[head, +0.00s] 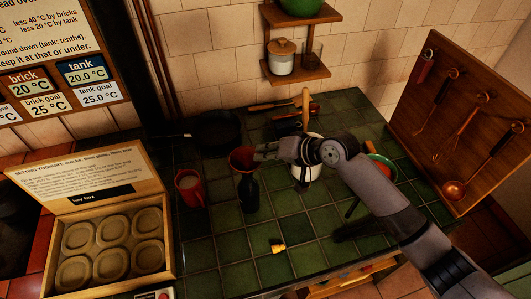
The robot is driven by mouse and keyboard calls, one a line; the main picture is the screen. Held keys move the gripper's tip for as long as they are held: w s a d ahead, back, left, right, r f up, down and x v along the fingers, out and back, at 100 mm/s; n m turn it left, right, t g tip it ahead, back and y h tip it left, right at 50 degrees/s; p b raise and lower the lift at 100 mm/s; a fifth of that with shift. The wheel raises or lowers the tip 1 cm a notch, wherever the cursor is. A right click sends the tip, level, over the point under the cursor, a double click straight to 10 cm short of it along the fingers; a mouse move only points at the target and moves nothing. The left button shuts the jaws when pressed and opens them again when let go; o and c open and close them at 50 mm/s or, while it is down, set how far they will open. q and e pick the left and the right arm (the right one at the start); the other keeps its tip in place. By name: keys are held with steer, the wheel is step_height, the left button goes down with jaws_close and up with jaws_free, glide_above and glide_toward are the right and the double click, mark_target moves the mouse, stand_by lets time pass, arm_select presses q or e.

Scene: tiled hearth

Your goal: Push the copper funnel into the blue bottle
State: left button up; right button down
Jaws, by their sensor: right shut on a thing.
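The copper funnel (242,158), dark reddish, is at the middle of the tiled counter, over the top of the dark blue bottle (248,194). The bottle stands upright. The funnel's spout is not clear, so I cannot tell how deep it sits in the neck. My right gripper (262,153) reaches in from the right and is shut on the funnel's right side at the rim. My left gripper is not in view.
A red mug (189,187) stands left of the bottle, a black pan (213,133) behind. A white pot (304,174) and green bowl (382,160) are to the right. A small yellow item (277,246) lies in front.

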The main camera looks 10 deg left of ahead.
steer(key=c, duration=1.7)
jaws_free()
steer(key=shift+f, duration=0.25)
steer(key=shift+o, duration=0.2)
steer(key=shift+s+d+r+p, duration=0.1)
steer(key=shift+d+r+p, duration=0.1)
steer(key=shift+r+p, duration=0.15)
steer(key=shift+p+v, duration=1.35)
steer(key=shift+v, duration=0.6)
steer(key=v, duration=1.2)
